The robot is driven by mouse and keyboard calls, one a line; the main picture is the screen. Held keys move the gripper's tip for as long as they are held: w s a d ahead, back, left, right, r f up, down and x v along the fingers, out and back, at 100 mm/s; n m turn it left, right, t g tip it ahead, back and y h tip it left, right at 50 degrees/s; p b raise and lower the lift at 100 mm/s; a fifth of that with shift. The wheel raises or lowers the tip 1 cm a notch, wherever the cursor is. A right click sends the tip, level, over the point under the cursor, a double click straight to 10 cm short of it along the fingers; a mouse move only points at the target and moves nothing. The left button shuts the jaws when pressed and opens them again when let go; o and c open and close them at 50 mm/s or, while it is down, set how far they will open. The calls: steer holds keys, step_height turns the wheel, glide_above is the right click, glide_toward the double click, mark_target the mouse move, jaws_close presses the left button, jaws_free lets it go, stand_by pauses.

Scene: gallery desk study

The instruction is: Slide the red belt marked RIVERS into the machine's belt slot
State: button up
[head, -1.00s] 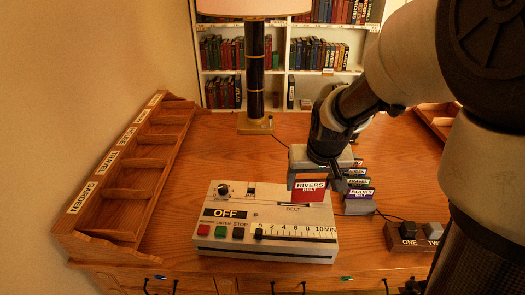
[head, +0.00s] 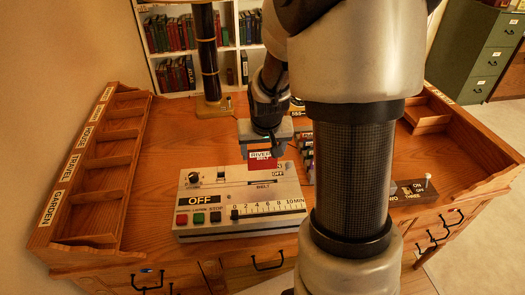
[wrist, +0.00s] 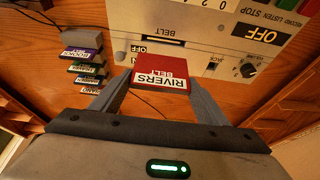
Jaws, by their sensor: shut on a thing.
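The red belt marked RIVERS (head: 262,169) is held in my gripper (head: 263,153), above the back right part of the machine in the head view. In the wrist view, the red belt (wrist: 161,72) sits between the two fingertips of my gripper (wrist: 160,85), its RIVERS label facing the camera. The pale machine (head: 215,222) has its OFF sign, buttons and slider facing front. Its belt slot (head: 263,182) is a dark line just above the word BELT. The slot also shows in the wrist view (wrist: 165,40), and the belt looks apart from it.
Other belts (wrist: 84,60) lie in a row beside the machine, partly hidden by my arm in the head view. A labelled wooden rack (head: 95,165) stands on the left. A lamp (head: 208,60) stands behind. A switch block (head: 412,192) is at right.

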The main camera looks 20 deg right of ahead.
mark_target(263, 163)
steer(key=shift+f+b, duration=2.05)
steer(key=shift+f, duration=0.45)
steer(key=shift+f+b, duration=0.15)
steer(key=shift+b, duration=0.15)
steer(key=shift+f+b, duration=1.8)
steer(key=shift+f, duration=0.35)
steer(key=o, duration=0.9)
steer(key=p+v, duration=0.3)
steer(key=v, duration=1.4)
steer(key=shift+a+r+p, duration=0.15)
steer(key=shift+r+p, duration=0.15)
steer(key=shift+r, duration=0.1)
